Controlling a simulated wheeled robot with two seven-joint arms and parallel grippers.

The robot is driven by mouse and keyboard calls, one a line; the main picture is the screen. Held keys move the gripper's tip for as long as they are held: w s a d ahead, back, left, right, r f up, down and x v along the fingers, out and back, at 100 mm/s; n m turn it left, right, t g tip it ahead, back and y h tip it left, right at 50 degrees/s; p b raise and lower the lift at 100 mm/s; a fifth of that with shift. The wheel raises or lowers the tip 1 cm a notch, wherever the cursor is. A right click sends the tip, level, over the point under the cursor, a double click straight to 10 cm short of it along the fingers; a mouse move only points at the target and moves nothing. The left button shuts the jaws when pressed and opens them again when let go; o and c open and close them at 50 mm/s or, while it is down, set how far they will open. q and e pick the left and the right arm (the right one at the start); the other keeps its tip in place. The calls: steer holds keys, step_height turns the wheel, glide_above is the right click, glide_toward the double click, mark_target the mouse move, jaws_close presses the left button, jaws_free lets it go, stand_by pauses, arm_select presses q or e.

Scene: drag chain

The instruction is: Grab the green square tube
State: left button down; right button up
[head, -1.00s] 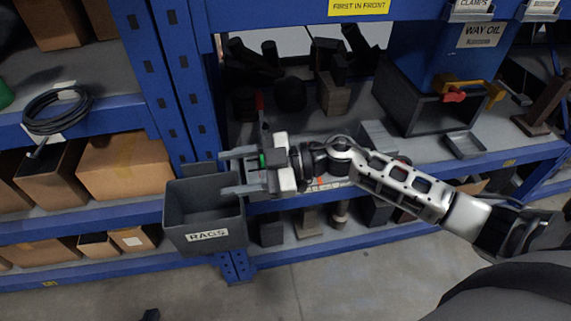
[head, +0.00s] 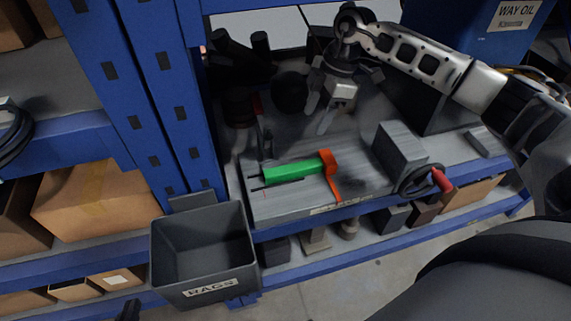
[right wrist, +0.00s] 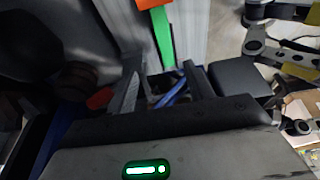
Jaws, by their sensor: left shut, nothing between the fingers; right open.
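The green square tube (head: 292,171) lies on a grey board on the blue shelf, with an orange stop piece (head: 329,164) at its right end. It also shows in the right wrist view (right wrist: 163,38), beyond the fingertips. My right gripper (head: 319,117) is open and empty, above and behind the tube, fingers pointing down. The right wrist view shows its two fingers apart (right wrist: 160,74). Of my left gripper (head: 129,311), only a small dark part shows at the bottom left edge of the head view; it is shut and away from the tube.
A grey RAGS bin (head: 205,243) hangs in front of the shelf at left. Dark fixtures (head: 290,92) stand behind. A blue upright (head: 165,95) is at left.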

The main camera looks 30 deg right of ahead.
glide_above(293, 167)
steer(key=d, duration=0.3)
steer(key=f, duration=0.6)
steer(key=f+b, duration=0.1)
steer(key=f, duration=0.2)
steer(key=shift+s+a, duration=0.25)
steer(key=shift+a+b+x, duration=0.1)
steer(key=shift+b+x, duration=0.1)
steer(key=shift+x, duration=1.15)
steer(key=shift+a+b+x, duration=0.15)
steer(key=shift+x, duration=1.25)
steer(key=shift+r, duration=0.15)
steer(key=c, duration=1.1)
